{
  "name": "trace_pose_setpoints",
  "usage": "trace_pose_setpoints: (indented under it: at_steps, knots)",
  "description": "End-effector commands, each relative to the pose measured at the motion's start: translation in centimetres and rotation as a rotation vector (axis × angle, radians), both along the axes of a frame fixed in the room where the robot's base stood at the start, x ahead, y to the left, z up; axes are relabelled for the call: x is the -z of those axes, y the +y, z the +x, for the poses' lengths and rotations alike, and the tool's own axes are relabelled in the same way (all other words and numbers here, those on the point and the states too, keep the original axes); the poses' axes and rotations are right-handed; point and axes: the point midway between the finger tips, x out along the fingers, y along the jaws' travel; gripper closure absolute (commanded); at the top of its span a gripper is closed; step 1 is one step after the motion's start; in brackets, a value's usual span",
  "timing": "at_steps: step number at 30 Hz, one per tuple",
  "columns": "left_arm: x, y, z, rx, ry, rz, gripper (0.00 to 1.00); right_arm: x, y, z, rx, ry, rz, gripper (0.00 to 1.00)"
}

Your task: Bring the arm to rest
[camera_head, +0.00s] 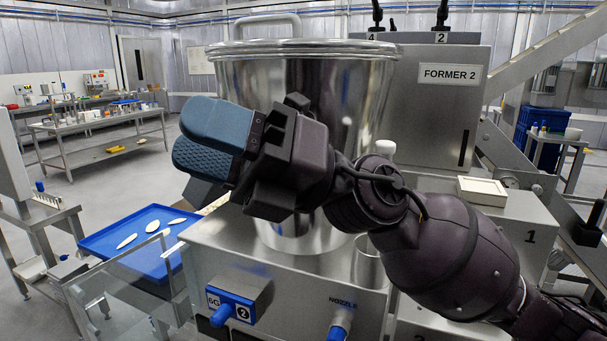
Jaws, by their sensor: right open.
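My right arm (450,250) reaches in from the lower right and bends toward the left. My right gripper (184,138) is raised in front of the large steel pot (345,80), its two blue padded fingers pointing left. It is open, and nothing shows between the fingers. From this angle the gap between the fingers looks narrow. The gripper and forearm hide part of the pot's front and of the machine top under it. I cannot tell how far the arm is from the pot. My left gripper is not in view.
The machine (290,268) carries the pot. A box labelled FORMER 2 (449,75) stands behind. A white tray (482,190) sits at right. A blue tray (105,238) with several pale pieces lies at lower left, beside a clear panel (125,285). A bench (75,128) stands far left.

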Motion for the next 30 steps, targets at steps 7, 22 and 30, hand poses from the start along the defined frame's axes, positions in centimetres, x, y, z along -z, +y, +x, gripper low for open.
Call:
trace_pose_setpoints:
  at_steps: [7,22,30]
  knots:
    - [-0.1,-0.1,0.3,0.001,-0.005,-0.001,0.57,2.5,-5.4,5.4,0.151,0.436,0.276,0.58]
    - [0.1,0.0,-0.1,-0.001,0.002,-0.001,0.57,18.6,-19.7,12.9,0.613,1.315,0.702,0.58]
    - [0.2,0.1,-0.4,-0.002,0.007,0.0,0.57,31.5,-27.1,10.0,0.922,1.786,0.849,0.58]
